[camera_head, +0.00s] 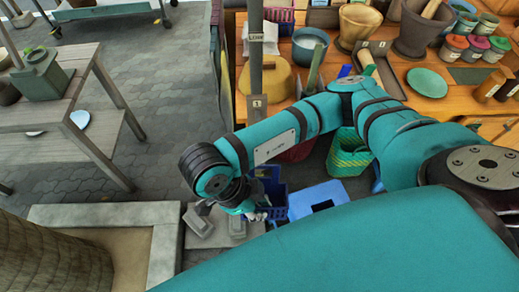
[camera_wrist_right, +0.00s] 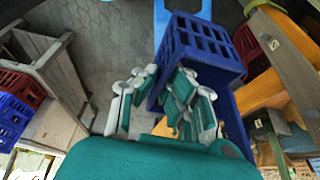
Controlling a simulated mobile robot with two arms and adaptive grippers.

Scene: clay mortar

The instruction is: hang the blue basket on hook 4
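The blue basket (camera_head: 272,187) is a slatted plastic crate low beside the market stall, partly hidden by my right arm. It also shows in the right wrist view (camera_wrist_right: 205,45), tilted in the picture. My right gripper (camera_head: 258,214) is at its near edge. In the right wrist view its fingers (camera_wrist_right: 163,88) are apart, on either side of a corner of the basket; I cannot tell whether they touch it. Numbered plates, including one marked 1 (camera_head: 257,104), are on the stall posts. I cannot make out hook 4. My left gripper is not in view.
A blue stool-like object (camera_head: 318,197) and a green basket (camera_head: 348,155) stand right of the blue basket. The stall counter (camera_head: 432,108) holds pots and jars. A wooden table (camera_head: 85,85) stands left, with open paving between.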

